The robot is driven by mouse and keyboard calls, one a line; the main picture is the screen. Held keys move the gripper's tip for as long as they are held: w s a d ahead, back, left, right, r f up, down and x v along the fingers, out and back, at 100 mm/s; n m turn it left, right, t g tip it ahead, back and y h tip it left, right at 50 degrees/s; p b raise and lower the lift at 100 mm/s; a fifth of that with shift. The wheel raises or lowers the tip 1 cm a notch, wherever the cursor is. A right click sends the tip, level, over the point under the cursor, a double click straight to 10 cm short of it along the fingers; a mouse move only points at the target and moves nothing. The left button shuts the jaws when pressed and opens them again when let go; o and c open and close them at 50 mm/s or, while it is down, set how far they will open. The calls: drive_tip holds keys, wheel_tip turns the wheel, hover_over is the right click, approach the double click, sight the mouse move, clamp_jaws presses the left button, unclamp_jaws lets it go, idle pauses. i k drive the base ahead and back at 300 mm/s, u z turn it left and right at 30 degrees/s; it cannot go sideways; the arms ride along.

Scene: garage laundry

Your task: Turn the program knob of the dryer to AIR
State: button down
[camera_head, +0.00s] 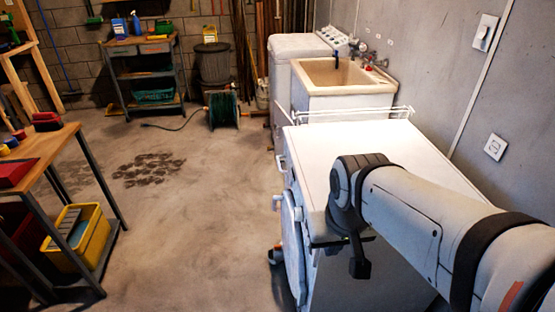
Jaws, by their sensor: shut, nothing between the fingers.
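The white machine that I take for the dryer (335,148) stands against the right wall, its front facing left and seen very obliquely. Small white knobs stick out from its front edge, one lower (277,202) and one farther back (281,161). I cannot tell which is the program knob, and no AIR mark or pointer can be read. A round door (292,240) shows below them. My gripper (359,266) hangs dark and partly hidden below my wrist, over the near part of the machine and right of the knobs. It is shut and holds nothing visible.
A workbench (45,150) with a yellow crate (78,250) stands left. The concrete floor between is mostly clear.

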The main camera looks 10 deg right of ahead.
sight(297, 213)
drive_tip(key=z, duration=1)
drive_tip(key=k, duration=0.9)
drive_tip(key=u, duration=1.4)
drive_tip(key=i, duration=1)
drive_tip(key=u, duration=0.05)
